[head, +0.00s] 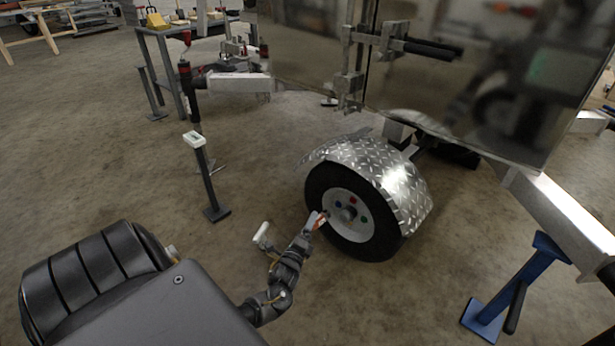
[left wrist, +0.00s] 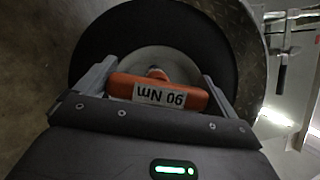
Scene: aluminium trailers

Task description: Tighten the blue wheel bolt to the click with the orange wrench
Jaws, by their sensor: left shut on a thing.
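The wheel (head: 371,242) stands under a silver tread-plate fender, with small coloured bolts around its pale hub. The blue bolt (head: 338,205) looks to be at the hub's upper left; a red one and a green one show near it. My left gripper (head: 314,219) is at the left side of the rim. It is shut on the orange wrench (head: 321,222). In the left wrist view the orange wrench (left wrist: 120,86) lies across between the fingers, its "90 Nm" label upside down, with the wheel behind. The wrench's working end is hidden, so I cannot tell if it touches a bolt. My right gripper is out of view.
A grey post with a white top (head: 194,140) stands on the floor left of the wheel. A blue stand (head: 512,291) is at lower right by the trailer's beam. The floor between post and wheel is clear.

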